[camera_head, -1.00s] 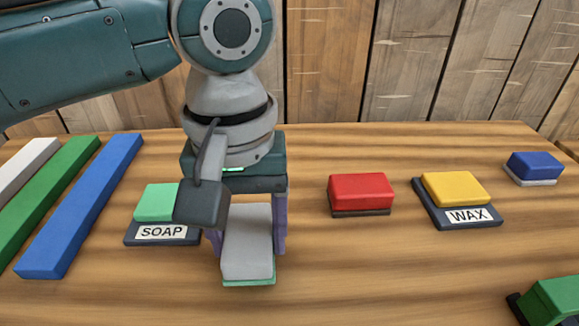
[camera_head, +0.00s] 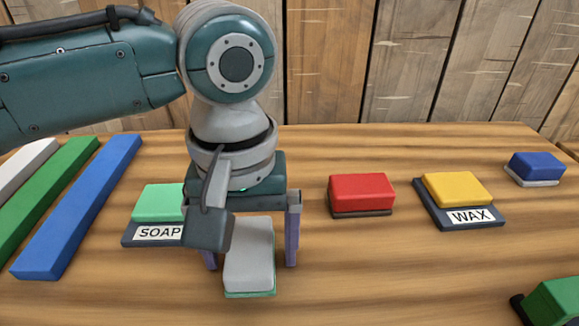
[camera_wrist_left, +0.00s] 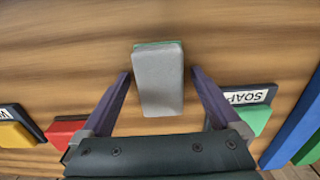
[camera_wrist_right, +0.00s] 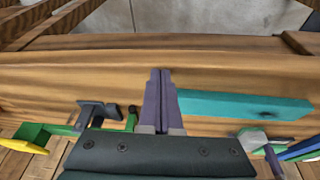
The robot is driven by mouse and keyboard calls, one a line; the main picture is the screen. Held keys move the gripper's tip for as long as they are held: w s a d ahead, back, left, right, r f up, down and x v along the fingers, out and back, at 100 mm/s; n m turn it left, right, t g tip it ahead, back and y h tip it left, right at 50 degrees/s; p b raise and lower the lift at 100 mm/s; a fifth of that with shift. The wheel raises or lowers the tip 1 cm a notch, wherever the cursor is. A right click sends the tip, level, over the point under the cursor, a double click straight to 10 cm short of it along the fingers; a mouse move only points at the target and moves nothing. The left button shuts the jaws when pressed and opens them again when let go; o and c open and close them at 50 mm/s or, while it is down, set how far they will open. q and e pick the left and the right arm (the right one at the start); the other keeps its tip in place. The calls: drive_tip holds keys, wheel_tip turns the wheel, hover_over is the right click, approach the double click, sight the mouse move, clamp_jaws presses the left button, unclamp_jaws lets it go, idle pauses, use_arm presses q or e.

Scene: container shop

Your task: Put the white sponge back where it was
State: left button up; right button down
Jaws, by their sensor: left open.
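The white sponge (camera_head: 249,250), a pale grey-white block with a green underside, appears to lie on the bare wooden table in front of my left arm. It also shows in the left wrist view (camera_wrist_left: 158,85), between the fingers. My left gripper (camera_head: 251,266) is open and points down, one finger on each side of the sponge, with a gap on both sides. Part of my gripper hides the sponge's left edge in the head view. My right gripper (camera_wrist_right: 160,74) shows only in its wrist view; its fingers are together, with nothing seen between them.
Left of the sponge, a mint block (camera_head: 158,203) sits on the SOAP pad (camera_head: 130,237). To the right are a red block (camera_head: 362,193), a yellow block (camera_head: 457,188) on the WAX pad (camera_head: 490,222) and a blue block (camera_head: 535,167). A green block (camera_head: 555,302) is front right. Long bars lie left.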

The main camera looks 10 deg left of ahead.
sight(250, 246)
use_arm(q)
drive_tip(key=shift+r, duration=0.1)
wheel_tip(250, 246, up, 12)
drive_tip(key=p, duration=0.4)
drive_tip(key=s+d+f+m+h, duration=0.1)
drive_tip(key=s+f, duration=0.1)
drive_tip(key=s+d+f+m+t+h, duration=0.1)
drive_tip(key=s+f, duration=0.1)
drive_tip(key=s, duration=0.1)
drive_tip(key=s+d+f+m+t+h, duration=0.1)
drive_tip(key=s+d+f+m, duration=0.1)
drive_tip(key=s, duration=0.1)
drive_tip(key=shift+s+f+h+b, duration=0.1)
drive_tip(key=shift+h+b, duration=0.2)
drive_tip(key=s+a+y, duration=0.1)
drive_tip(key=s+a, duration=0.1)
drive_tip(key=a, duration=0.2)
drive_tip(key=s+a+f+t+y, duration=0.1)
drive_tip(key=s+a, duration=0.2)
drive_tip(key=s+a+m+y, duration=0.1)
drive_tip(key=s+a, duration=0.1)
drive_tip(key=a, duration=0.2)
drive_tip(key=shift+s+a+f+t, duration=0.3)
drive_tip(key=shift+f, duration=0.05)
drive_tip(key=shift+s+a, duration=0.15)
drive_tip(key=shift+a, duration=0.2)
